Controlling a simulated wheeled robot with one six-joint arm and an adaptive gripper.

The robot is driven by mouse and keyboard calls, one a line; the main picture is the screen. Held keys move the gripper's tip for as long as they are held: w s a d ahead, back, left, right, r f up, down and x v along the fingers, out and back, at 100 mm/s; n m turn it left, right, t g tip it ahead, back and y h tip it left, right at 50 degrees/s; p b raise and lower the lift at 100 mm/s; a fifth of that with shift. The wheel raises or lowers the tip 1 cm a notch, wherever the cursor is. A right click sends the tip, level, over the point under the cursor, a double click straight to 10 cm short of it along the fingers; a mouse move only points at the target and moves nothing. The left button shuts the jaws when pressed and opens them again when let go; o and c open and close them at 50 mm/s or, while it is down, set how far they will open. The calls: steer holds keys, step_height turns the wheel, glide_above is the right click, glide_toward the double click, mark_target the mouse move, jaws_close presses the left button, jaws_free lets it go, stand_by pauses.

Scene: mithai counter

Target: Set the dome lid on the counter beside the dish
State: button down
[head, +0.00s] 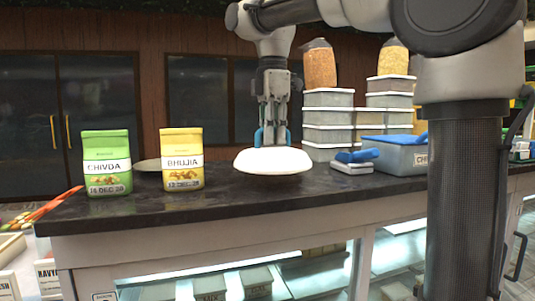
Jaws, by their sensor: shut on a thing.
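The white dome lid (272,161) is under my gripper (272,136), over the middle of the dark counter (250,198). My gripper points straight down, with blue fingertips shut at the top of the lid. The lid looks level, with a dark shadow under its rim. I cannot tell whether it touches the counter. A pale, flat rim (148,164) shows between and behind two packets on the left. It may be the dish, but the packets hide most of it.
A green Chivda packet (107,163) and a yellow Bhujia packet (182,159) stand left of the lid. On the right are stacked containers (328,124), a blue-handled tool (355,160) and a blue-lidded box (398,156). The front counter strip is clear.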

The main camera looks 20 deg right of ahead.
mark_target(273, 146)
steer(key=shift+f, duration=1.9)
steer(key=c, duration=1.5)
jaws_free()
steer(key=shift+f, duration=0.1)
step_height(273, 146, up, 12)
steer(key=shift+r, duration=0.15)
steer(key=shift+s, duration=0.1)
